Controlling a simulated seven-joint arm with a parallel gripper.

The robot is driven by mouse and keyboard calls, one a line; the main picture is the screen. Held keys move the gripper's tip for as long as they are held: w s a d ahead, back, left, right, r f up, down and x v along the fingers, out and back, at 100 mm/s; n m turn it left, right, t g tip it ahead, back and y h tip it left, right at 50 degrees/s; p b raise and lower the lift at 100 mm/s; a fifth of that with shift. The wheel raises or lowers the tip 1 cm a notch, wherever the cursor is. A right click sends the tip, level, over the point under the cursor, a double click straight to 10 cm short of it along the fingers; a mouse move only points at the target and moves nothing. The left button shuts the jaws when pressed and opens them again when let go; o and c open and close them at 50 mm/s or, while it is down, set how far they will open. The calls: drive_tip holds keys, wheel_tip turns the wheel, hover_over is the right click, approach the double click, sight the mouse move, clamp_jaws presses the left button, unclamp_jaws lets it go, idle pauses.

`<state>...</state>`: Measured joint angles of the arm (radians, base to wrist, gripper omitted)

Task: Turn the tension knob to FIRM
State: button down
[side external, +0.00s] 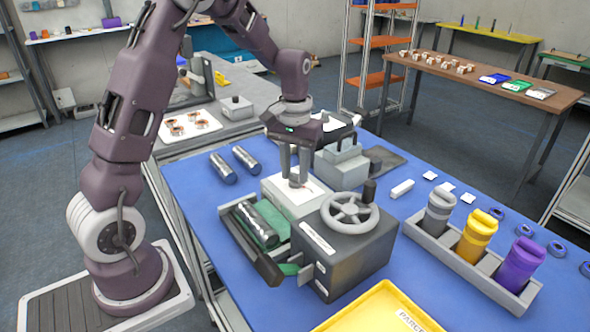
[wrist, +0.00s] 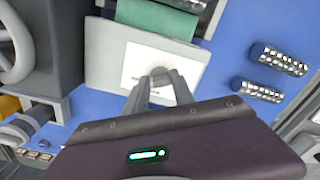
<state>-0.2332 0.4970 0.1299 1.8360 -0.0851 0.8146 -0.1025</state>
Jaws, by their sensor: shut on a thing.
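My gripper (side external: 297,182) points straight down over a light box (side external: 280,201) with a white panel on top. In the wrist view my gripper's fingertips (wrist: 160,76) meet near the middle of the white panel (wrist: 140,60). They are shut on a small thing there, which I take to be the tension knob. The fingers hide most of it, so its pointing direction cannot be read. A faint mark shows on the panel beside the fingertips. No FIRM label is legible in either view.
A dark grey box with a handwheel (side external: 350,212) stands close on the right. A tray with a roller and green belt (side external: 270,222) lies in front.

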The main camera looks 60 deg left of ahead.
sight(295, 175)
drive_tip(key=c, duration=1.1)
unclamp_jaws()
wheel_tip(295, 175, up, 7)
drive_tip(key=shift+r, duration=0.1)
drive_tip(key=s+d+r+m+t, duration=0.3)
drive_tip(key=s+d+r, duration=0.6)
drive_tip(key=s, duration=0.3)
drive_tip(key=s+d+m+t, duration=0.1)
drive_tip(key=s, duration=0.2)
drive_tip(key=s+d+f+m, duration=0.1)
drive_tip(key=s, duration=0.3)
drive_tip(key=s+d+f+t, duration=0.1)
drive_tip(key=s, duration=0.3)
drive_tip(key=shift+d+f+m+t, duration=0.1)
drive_tip(key=shift+d+m+t, duration=0.2)
drive_tip(key=shift+m, duration=0.1)
